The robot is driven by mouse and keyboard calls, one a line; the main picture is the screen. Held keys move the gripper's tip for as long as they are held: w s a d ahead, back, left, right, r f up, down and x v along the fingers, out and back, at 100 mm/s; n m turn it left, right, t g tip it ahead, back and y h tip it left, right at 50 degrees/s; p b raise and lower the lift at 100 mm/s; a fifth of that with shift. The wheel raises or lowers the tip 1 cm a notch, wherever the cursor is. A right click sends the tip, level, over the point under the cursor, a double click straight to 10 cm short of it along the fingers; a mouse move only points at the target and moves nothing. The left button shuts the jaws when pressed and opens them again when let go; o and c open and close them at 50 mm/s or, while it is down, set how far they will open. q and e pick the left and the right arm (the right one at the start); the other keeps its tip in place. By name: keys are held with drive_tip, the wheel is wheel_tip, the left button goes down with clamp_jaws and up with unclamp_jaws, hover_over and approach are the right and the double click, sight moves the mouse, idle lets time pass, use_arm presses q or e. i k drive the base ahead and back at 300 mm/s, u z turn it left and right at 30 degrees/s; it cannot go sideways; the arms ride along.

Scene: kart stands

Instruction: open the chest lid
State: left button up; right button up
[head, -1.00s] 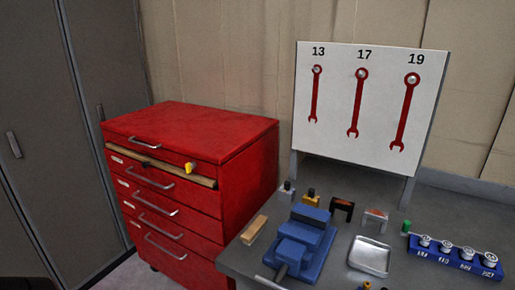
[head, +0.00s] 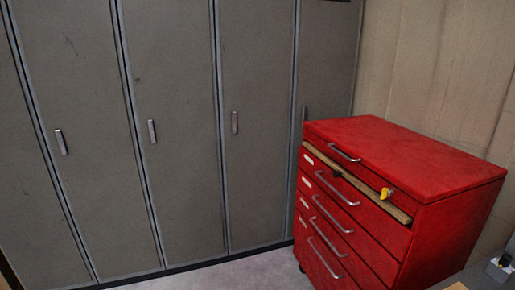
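The red tool chest (head: 460,215) stands at the right of the head view, against the wall. Its lid (head: 405,150) lies flat and closed on top, with a metal handle (head: 344,153) on the upper front. A yellow piece (head: 386,193) sits on the front at the right, below the lid. A tan strip (head: 360,185) runs across the front under the top section, with a small dark piece (head: 337,173) near its left part. Several drawers with metal handles are below, all shut. Neither of my grippers is in view.
A row of tall grey lockers (head: 180,130) with shut doors fills the left and middle. Pale floor (head: 210,272) shows in front of them. A wooden block (head: 457,286) and a grey object (head: 501,268) show at the lower right edge.

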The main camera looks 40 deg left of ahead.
sight(428, 170)
drive_tip(key=u, duration=0.7)
drive_tip(key=k, duration=0.65)
drive_tip(key=u, duration=0.85)
drive_tip(key=i, duration=1.05)
drive_tip(key=u, duration=0.4)
drive_tip(key=i, duration=1.4)
drive_tip(key=z, duration=0.8)
